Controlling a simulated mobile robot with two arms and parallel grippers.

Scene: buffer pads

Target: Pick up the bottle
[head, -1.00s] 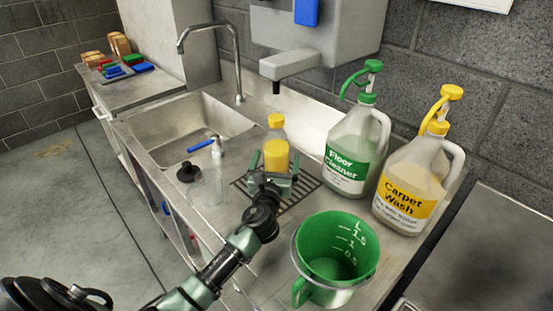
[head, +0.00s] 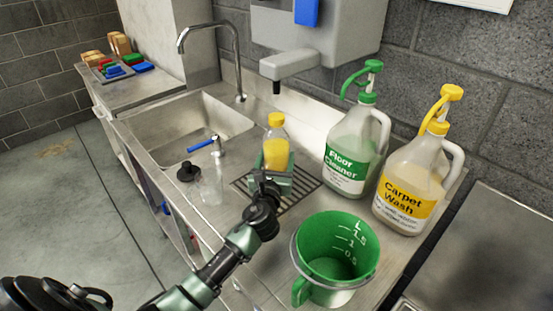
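The bottle (head: 276,152) is small and clear, with a yellow cap and yellow contents. It stands upright over the dark drain grate (head: 311,187) beside the sink. My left gripper (head: 272,177) is at the bottle's lower part, coming from the front. Its green-grey fingers seem to lie on either side of the bottle, but the gripper body hides the contact, so I cannot tell if they press on it. My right gripper is not in view.
A green measuring jug (head: 318,287) stands close on the right of my arm. Floor Cleaner (head: 347,155) and Carpet Wash (head: 407,190) jugs stand behind right. A clear spray bottle (head: 211,185) is on the left, near the sink (head: 165,147). A dispenser (head: 290,65) hangs above.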

